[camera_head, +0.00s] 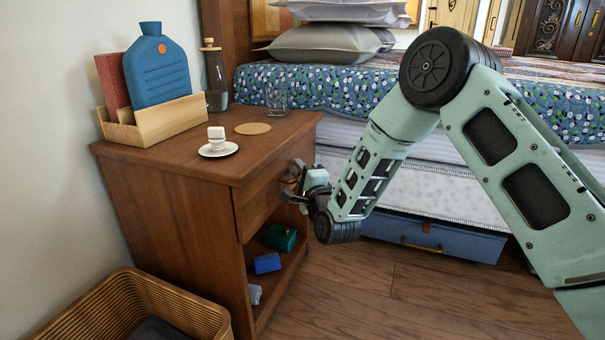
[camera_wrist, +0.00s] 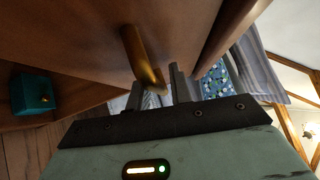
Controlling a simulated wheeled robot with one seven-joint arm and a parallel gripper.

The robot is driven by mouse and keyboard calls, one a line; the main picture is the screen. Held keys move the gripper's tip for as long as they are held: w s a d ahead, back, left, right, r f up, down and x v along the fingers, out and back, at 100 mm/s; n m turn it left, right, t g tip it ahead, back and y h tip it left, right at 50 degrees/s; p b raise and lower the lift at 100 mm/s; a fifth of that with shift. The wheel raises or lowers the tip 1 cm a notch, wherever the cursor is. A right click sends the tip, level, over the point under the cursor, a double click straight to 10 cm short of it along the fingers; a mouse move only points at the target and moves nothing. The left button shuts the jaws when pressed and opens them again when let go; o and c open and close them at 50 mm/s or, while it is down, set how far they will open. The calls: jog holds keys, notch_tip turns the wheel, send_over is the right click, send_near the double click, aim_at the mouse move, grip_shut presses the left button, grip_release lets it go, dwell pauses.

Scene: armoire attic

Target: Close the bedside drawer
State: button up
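The wooden bedside table (camera_head: 165,200) stands against the wall, left of the bed. Its drawer (camera_head: 262,200) sits under the top, above an open shelf; any gap between drawer front and cabinet is too small to judge. My gripper (camera_head: 298,180) is at the drawer front, by the handle. In the wrist view the brass handle (camera_wrist: 137,50) runs down the wooden front toward my gripper (camera_wrist: 158,88). The two fingers are apart, with the handle's near end at the gap between them; I cannot tell whether they touch it.
A teal box (camera_head: 281,237) lies on the shelf. A wicker basket (camera_head: 140,310) stands front left. Floor at right is clear.

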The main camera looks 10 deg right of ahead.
jog(key=shift+s+a+f, duration=0.1)
jog(key=shift+f, duration=0.05)
jog(key=shift+s+f, duration=0.1)
jog(key=shift+s, duration=0.1)
jog(key=s+d+f+p, duration=0.1)
jog(key=s+d, duration=0.1)
jog(key=s, duration=1.4)
jog(key=shift+s+d+f, duration=0.25)
jog(key=shift+d+f, duration=0.15)
jog(key=shift+a+r, duration=0.1)
